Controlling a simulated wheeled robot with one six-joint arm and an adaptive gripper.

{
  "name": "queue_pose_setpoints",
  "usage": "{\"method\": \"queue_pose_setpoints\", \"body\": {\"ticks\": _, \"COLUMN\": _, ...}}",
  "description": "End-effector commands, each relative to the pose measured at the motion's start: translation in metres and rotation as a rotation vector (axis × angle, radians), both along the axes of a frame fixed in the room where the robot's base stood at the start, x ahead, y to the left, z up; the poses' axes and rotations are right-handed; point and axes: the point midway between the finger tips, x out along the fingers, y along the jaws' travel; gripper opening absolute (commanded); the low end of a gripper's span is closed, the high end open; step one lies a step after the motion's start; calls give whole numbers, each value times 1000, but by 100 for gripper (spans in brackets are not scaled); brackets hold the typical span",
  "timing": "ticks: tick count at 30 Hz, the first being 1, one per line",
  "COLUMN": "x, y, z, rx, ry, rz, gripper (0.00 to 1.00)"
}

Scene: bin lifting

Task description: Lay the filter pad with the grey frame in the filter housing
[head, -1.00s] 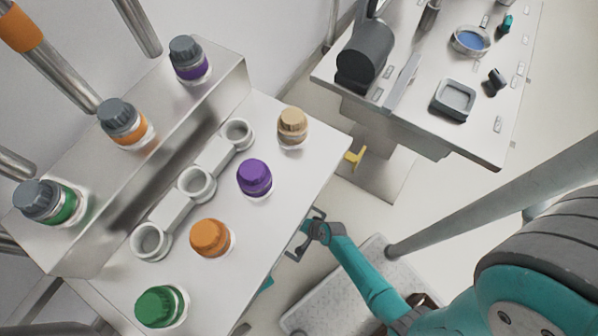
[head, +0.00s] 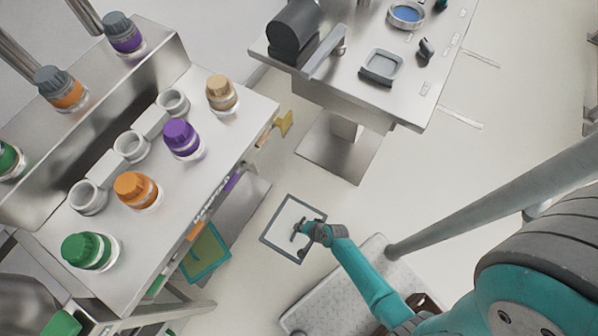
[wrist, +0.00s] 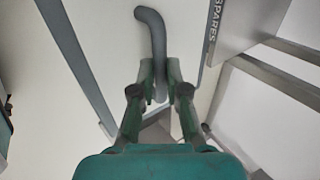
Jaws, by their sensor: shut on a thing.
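The filter pad with the grey frame (head: 275,226) is a white square panel, held over the open floor beside the left bench. My gripper (head: 302,230) is shut on it near its middle. In the wrist view my gripper (wrist: 160,78) is closed on the pad's curved grey handle (wrist: 151,28), and the grey frame (wrist: 78,62) runs along the left. Part of the pad is hidden behind my fingers. I cannot make out the filter housing in these views.
A teal-framed pad (head: 205,253) sits under the left bench (head: 222,150), which carries several coloured-lid jars. A second bench (head: 400,108) at the top holds a grey tray (head: 383,66) and a blue-filled dish (head: 406,14). Floor between the benches and to the right is free.

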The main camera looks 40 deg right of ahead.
Motion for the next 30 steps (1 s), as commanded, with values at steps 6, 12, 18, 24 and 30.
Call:
{"method": "queue_pose_setpoints", "body": {"ticks": 6, "x": 1, "y": 0, "z": 10, "rx": 0, "ry": -2, "rz": -1, "gripper": 0}}
{"method": "queue_pose_setpoints", "body": {"ticks": 12, "x": 0, "y": 0, "z": 18, "rx": 0, "ry": -1, "rz": -1, "gripper": 0}}
{"method": "queue_pose_setpoints", "body": {"ticks": 18, "x": 1, "y": 0, "z": 27, "rx": 0, "ry": -1, "rz": 0, "gripper": 0}}
{"method": "queue_pose_setpoints", "body": {"ticks": 24, "x": 1, "y": 0, "z": 35, "rx": -1, "ry": -1, "rz": 0, "gripper": 0}}
{"method": "queue_pose_setpoints", "body": {"ticks": 30, "x": 0, "y": 0, "z": 44, "rx": 0, "ry": -1, "rz": -1, "gripper": 0}}
